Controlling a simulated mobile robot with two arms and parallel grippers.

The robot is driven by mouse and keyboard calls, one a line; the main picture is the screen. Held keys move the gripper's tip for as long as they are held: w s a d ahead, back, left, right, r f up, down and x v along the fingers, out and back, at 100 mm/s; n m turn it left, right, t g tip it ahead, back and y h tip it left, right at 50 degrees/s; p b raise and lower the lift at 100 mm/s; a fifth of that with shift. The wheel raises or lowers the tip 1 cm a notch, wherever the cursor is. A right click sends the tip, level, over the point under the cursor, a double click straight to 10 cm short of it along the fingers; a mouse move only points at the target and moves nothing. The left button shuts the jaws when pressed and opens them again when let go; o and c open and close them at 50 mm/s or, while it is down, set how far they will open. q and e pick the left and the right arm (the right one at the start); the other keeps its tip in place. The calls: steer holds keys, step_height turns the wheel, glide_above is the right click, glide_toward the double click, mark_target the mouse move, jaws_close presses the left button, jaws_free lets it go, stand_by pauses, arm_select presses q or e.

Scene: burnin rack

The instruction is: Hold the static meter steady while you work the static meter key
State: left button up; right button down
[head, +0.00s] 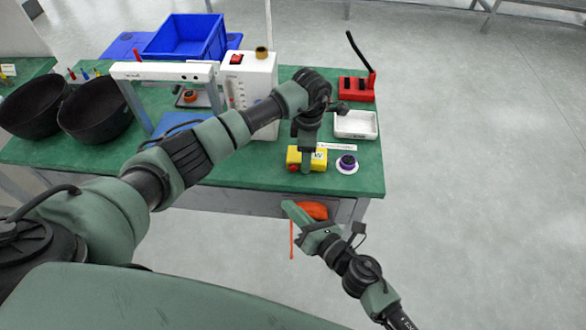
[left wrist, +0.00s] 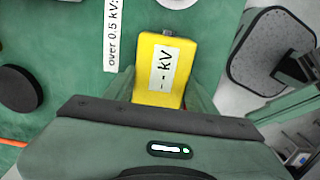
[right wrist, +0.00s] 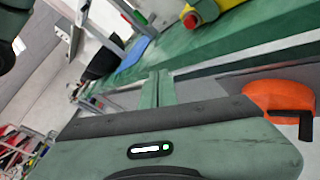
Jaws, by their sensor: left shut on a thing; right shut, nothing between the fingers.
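The static meter (head: 320,160) is a yellow box lying on the green table near its front edge. Its white label reading "-- kV" shows in the left wrist view (left wrist: 162,68). My left gripper (head: 306,164) is shut on the meter from above. The red key (head: 293,168) is on the meter's left end; it also shows in the right wrist view (right wrist: 190,20), with part of the yellow body (right wrist: 208,8). My right gripper (head: 290,208) is shut and empty, apart from the meter, in front of the table's front edge and lower in the picture.
An orange thing (head: 315,211) is at the table front beside my right gripper. A white tray (head: 356,125), red stand (head: 356,88), blue crate (head: 186,37) and black bowls (head: 95,110) stand farther back.

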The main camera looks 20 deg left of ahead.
mark_target(295, 184)
steer(key=shift+w+a, duration=0.35)
steer(key=shift+w, duration=0.9)
steer(key=shift+w+a, duration=0.35)
steer(key=shift+w, duration=0.85)
steer(key=shift+w+a, duration=0.35)
steer(key=shift+w, duration=0.9)
steer(key=shift+w+a, duration=0.1)
steer(key=shift+w, duration=0.3)
steer(key=shift+w, duration=0.2)
steer(key=shift+w+a, duration=0.15)
steer(key=shift+w, duration=0.35)
steer(key=shift+s, duration=0.1)
steer(key=shift+s+d, duration=0.2)
steer(key=shift+s, duration=0.3)
steer(key=shift+s+d, duration=0.15)
steer(key=shift+s, duration=0.35)
steer(key=shift+s, duration=0.1)
